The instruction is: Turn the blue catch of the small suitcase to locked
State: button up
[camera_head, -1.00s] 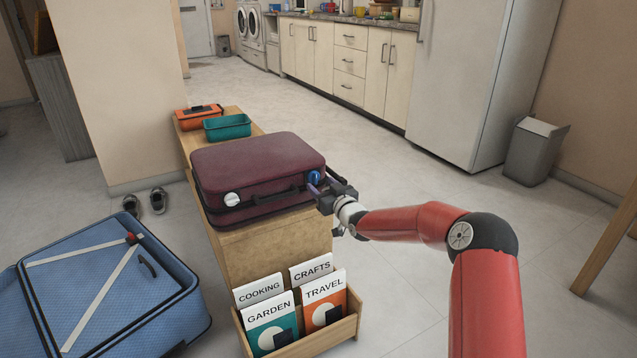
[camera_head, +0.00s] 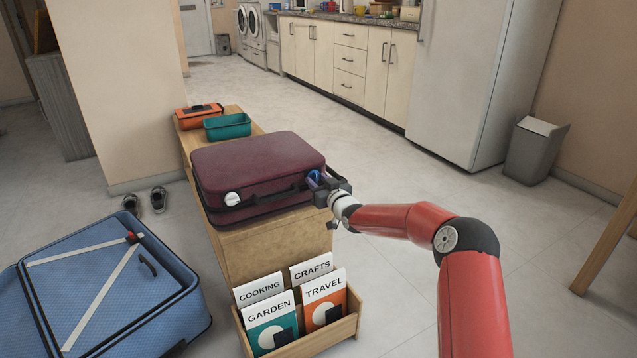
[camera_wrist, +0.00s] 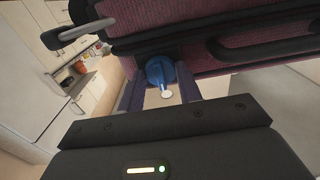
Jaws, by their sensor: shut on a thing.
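The small suitcase (camera_head: 258,165) is dark red and lies flat on a wooden bench, its front with a dark handle toward me. Its blue catch (camera_head: 314,176) is at the right end of the front, and a round white catch (camera_head: 232,199) is at the left end. My gripper (camera_head: 319,181) is at the blue catch. In the wrist view the blue catch (camera_wrist: 160,71) is between my two fingers, which are shut on it; a pale tab shows below it.
A teal bin (camera_head: 228,126) and an orange box (camera_head: 198,115) stand behind the suitcase on the wooden bench (camera_head: 250,255). A book rack (camera_head: 320,338) stands in front. An open blue suitcase (camera_head: 120,285) lies at left.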

jog(key=shift+f+m+b, duration=0.1)
jog(key=shift+m+b, duration=0.2)
jog(key=m+b, duration=0.2)
jog(key=m, duration=0.1)
jog(key=shift+f, duration=0.15)
jog(key=m+b, duration=0.3)
jog(key=m, duration=0.3)
jog(key=m+b, duration=0.3)
jog(key=m, duration=0.1)
jog(key=shift+s, duration=0.1)
jog(key=shift+a+r+m+b, duration=0.1)
jog(key=shift+r+m+b, duration=0.1)
jog(key=shift+m+b, duration=1.45)
jog(key=shift+m+p, duration=0.4)
jog(key=shift+m, duration=0.25)
jog(key=o, duration=0.9)
jog(key=shift+o, duration=0.4)
jog(key=shift+r, duration=0.1)
